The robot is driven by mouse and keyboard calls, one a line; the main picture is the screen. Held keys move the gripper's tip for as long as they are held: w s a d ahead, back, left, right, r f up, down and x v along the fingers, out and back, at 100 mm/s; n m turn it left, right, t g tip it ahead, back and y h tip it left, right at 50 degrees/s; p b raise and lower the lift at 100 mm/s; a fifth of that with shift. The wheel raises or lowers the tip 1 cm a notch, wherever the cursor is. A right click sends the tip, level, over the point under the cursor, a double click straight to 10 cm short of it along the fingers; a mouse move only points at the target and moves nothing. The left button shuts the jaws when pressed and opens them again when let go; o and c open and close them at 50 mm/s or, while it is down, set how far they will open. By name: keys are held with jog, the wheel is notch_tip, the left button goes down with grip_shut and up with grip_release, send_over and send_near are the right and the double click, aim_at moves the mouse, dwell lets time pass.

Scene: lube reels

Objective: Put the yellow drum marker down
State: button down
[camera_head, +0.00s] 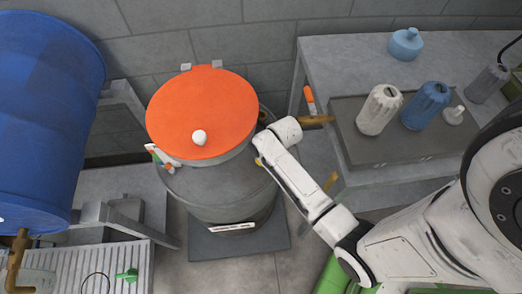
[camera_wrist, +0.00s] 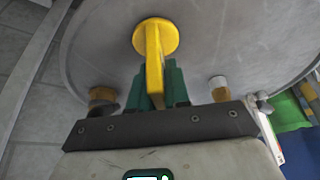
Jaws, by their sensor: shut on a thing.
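The yellow drum marker (camera_wrist: 155,38) shows in the wrist view as a round yellow disc with a flat stem running down from it. My gripper (camera_wrist: 163,85) has green fingers shut on the stem. The disc lies in front of a large grey round surface (camera_wrist: 230,35); I cannot tell whether it touches it. In the head view my arm reaches to the right side of a grey drum (camera_head: 225,190) with an orange lid (camera_head: 180,105). I cannot make out the fingers or the marker there.
A brownish fitting (camera_wrist: 103,96) and a whitish one (camera_wrist: 218,88) flank the fingers. A blue barrel (camera_head: 45,110) lies at the left. A grey bench (camera_head: 335,60) at the right bears a dark tray (camera_head: 390,150) with several bottles. An orange-handled tap (camera_head: 316,120) juts near the bench edge.

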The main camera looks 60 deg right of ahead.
jog(key=shift+f, duration=0.1)
jog(key=c, duration=1.1)
grip_release()
jog(key=d+v, duration=0.1)
jog(key=v, duration=1.1)
jog(key=s+a+r+g, duration=0.2)
jog(key=s+a+g, duration=0.1)
jog(key=s+a, duration=0.6)
jog(key=a, duration=0.3)
jog(key=shift+s+n, duration=0.3)
jog(key=shift+s, duration=0.05)
